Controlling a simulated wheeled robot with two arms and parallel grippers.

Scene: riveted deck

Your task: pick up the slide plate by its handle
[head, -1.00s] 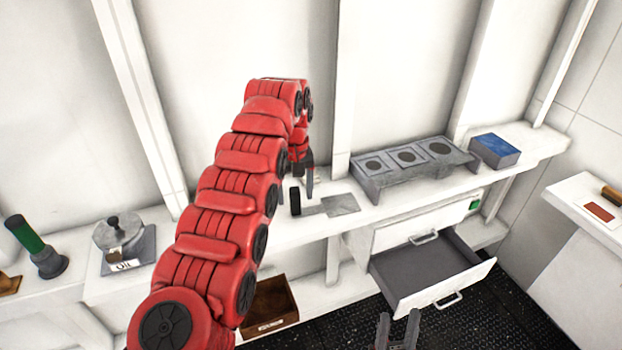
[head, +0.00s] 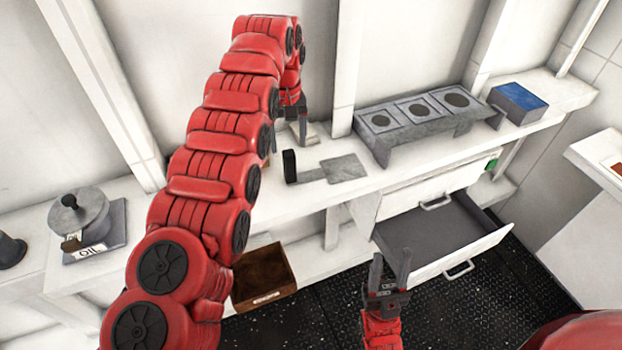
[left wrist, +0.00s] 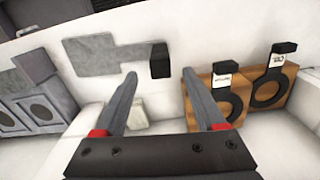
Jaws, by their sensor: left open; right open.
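The slide plate (head: 343,168) is a flat grey plate with a narrow neck and an upright black handle (head: 290,166) at its left end. It lies on the white shelf. In the left wrist view the plate (left wrist: 92,55) and its handle (left wrist: 160,61) show whole. My left gripper (head: 288,143) is open and empty, behind the handle in the head view. In the left wrist view the handle shows just beyond the gap between the left fingertips (left wrist: 160,74), apart from them. My right gripper (head: 391,257) is open and empty, in front of the open drawer.
A grey stand with round holes (head: 420,118) and a blue-topped box (head: 518,102) stand right of the plate. An open drawer (head: 440,240) juts out below. A wooden holder with black ring tools (left wrist: 245,92) is beside my left gripper. A brown box (head: 263,278) is lower down.

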